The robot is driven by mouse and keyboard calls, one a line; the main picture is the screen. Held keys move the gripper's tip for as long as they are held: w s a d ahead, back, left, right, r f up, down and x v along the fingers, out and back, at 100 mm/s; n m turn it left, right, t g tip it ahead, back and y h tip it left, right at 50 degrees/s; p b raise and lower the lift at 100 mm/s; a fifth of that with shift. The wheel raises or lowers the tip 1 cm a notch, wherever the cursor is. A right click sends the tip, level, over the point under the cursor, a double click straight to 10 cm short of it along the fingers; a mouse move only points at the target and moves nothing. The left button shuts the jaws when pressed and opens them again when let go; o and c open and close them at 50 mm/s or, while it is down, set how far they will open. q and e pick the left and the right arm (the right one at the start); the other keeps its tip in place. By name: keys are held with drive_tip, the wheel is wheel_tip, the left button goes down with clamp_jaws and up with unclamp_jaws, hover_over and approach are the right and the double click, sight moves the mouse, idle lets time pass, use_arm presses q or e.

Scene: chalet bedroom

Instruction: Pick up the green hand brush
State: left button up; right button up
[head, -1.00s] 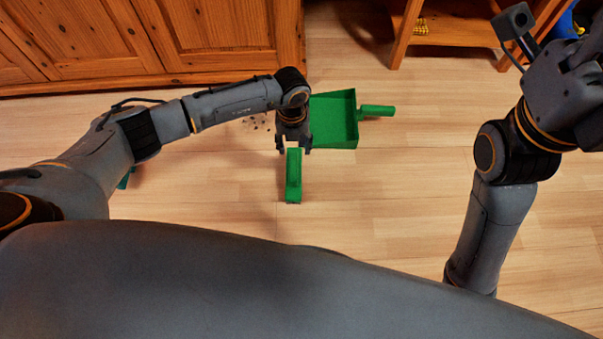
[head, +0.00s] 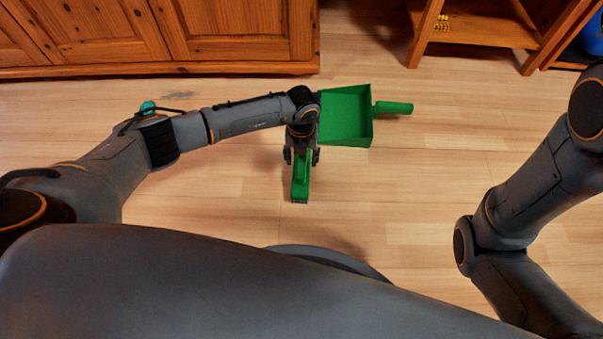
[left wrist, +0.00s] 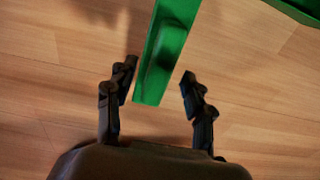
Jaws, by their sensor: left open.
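The green hand brush (head: 301,181) lies on the wooden floor near the middle of the head view, its long side pointing toward me. My left gripper (head: 302,159) is open above the brush's far end, with one finger on each side. In the left wrist view, the brush (left wrist: 166,45) reaches in from the top and its near end lies between the open fingers (left wrist: 158,71), with a gap on both sides. The gripper hides part of the brush in the head view. My right arm shows at the right, but its gripper is out of frame.
A green dustpan (head: 345,116) lies on the floor just right of my left gripper, its handle pointing right. A wooden cabinet (head: 240,35) stands at the back left and a wooden shelf (head: 480,30) at the back right. A teal object (head: 148,107) shows behind my left arm. Floor right of the brush is clear.

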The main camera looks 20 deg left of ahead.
use_arm(q)
wheel_tip(320, 180, down, 2)
drive_tip(key=shift+f+b, duration=0.1)
drive_tip(key=shift+b, duration=0.4)
clamp_jaws()
drive_tip(key=shift+r, duration=0.2)
